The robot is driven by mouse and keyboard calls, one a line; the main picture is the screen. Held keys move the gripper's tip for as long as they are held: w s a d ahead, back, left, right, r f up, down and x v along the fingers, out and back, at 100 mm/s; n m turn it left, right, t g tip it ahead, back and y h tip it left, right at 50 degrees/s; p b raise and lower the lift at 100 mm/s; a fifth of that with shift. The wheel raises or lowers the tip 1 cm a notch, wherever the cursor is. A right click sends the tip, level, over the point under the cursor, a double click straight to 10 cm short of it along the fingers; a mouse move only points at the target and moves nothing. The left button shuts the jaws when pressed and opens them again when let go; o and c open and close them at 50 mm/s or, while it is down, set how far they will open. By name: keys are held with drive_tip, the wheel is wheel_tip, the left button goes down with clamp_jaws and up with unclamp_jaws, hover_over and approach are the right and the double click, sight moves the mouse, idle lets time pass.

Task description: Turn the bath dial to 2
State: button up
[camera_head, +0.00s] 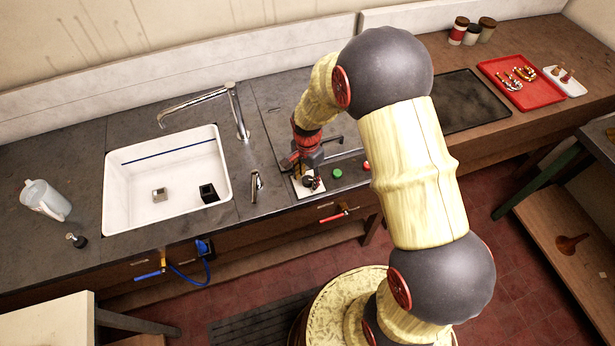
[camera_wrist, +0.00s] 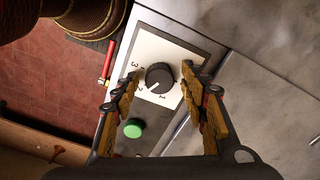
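The bath dial (camera_wrist: 159,76) is a dark round knob on a white plate (camera_wrist: 146,45) marked with 1, 2, 3 and a further mark partly out of sight. A pale line on the knob points to the lower left of the wrist view, between 1 and 2 and seemingly closer to 2. My gripper (camera_wrist: 160,82) is open, with one finger on each side of the knob. Gaps show between the knob and both fingers. In the head view my gripper (camera_head: 308,172) is over the panel and largely hides the dial.
A green button (camera_wrist: 133,128) sits beside the dial plate. In the head view a red button (camera_head: 366,165) is further right. A white sink (camera_head: 120,200) with a tap (camera_head: 238,110) lies left. A red-handled valve (camera_head: 333,217) is on the counter front. A clear jug (camera_head: 46,200) stands far left.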

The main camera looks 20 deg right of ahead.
sight(307, 179)
wheel_tip(307, 179, up, 12)
idle(0.8)
drive_tip(key=shift+f, duration=0.1)
